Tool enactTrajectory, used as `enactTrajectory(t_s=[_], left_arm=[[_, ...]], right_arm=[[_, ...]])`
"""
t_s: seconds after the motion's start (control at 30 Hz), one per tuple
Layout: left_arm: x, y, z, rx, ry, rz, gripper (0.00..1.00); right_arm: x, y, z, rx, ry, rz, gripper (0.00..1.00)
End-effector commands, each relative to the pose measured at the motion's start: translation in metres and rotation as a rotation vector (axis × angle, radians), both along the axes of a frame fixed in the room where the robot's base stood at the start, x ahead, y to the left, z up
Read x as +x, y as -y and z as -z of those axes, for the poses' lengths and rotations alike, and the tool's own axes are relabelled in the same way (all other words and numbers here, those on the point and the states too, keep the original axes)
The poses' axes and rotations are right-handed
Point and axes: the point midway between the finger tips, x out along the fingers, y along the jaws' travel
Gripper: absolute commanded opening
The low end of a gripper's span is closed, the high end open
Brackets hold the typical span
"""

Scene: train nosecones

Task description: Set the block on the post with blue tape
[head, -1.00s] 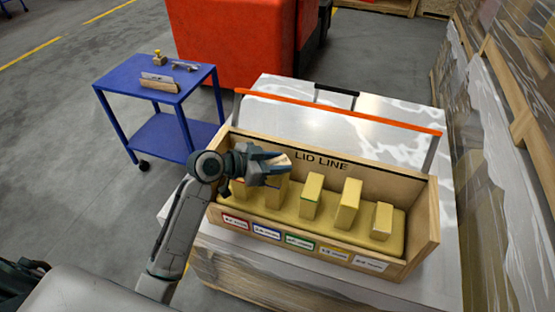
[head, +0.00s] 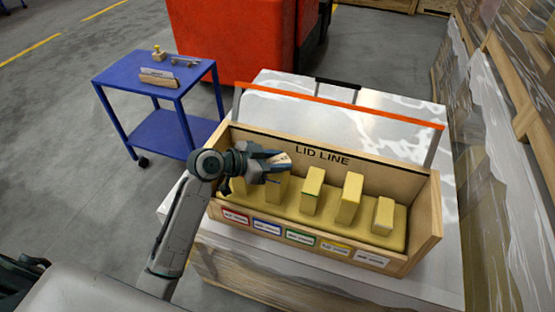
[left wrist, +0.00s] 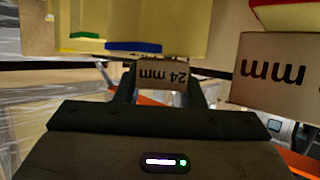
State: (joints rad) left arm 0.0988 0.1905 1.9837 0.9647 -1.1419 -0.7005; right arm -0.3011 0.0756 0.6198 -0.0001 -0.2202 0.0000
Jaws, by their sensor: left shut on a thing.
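My left gripper (head: 281,162) is shut on a small wooden block (left wrist: 163,76) marked "24 mm", which reads upside down in the left wrist view. The gripper is over the left part of a wooden crate (head: 425,235) lettered "LID LINE", with several yellow posts. The post with blue tape (head: 277,190) is second from the left, partly hidden under the gripper. In the left wrist view its blue tape (left wrist: 133,47) is close to the held block; I cannot tell whether they touch. My right gripper is not in view.
The green-taped post (head: 311,193) stands just right of the blue one. In the left wrist view, another wooden block (left wrist: 275,80) marked "mm" is by the red tape (left wrist: 285,14). A blue cart (head: 150,85) stands at the left, and an orange-red bar (head: 340,103) runs behind the crate.

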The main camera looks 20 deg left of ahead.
Motion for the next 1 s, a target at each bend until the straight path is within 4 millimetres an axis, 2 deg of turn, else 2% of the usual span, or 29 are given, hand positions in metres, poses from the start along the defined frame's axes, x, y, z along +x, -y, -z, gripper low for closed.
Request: enactTrajectory(t_s=[0.3, 0.33, 0.43, 0.47, 0.87, 1.0], left_arm=[[-0.0002, -0.0001, 0.0083, -0.001, -0.002, 0.000, 0.14], [-0.0002, 0.0000, 0.0076, 0.000, -0.003, 0.000, 0.40], [-0.0004, -0.0001, 0.0081, 0.000, -0.004, 0.000, 0.59], [-0.0005, -0.0001, 0.0084, -0.001, -0.005, -0.001, 0.61], [-0.0010, -0.0003, 0.0106, 0.000, -0.010, 0.000, 0.61], [-0.0010, -0.0003, 0.0043, 0.000, -0.010, 0.000, 0.61]], right_arm=[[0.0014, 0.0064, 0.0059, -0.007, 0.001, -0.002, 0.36], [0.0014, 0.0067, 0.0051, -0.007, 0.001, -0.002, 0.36], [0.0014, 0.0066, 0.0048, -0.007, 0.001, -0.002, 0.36], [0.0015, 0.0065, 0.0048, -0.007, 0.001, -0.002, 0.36], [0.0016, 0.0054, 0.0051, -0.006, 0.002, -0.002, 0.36], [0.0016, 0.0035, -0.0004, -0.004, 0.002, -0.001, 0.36]])
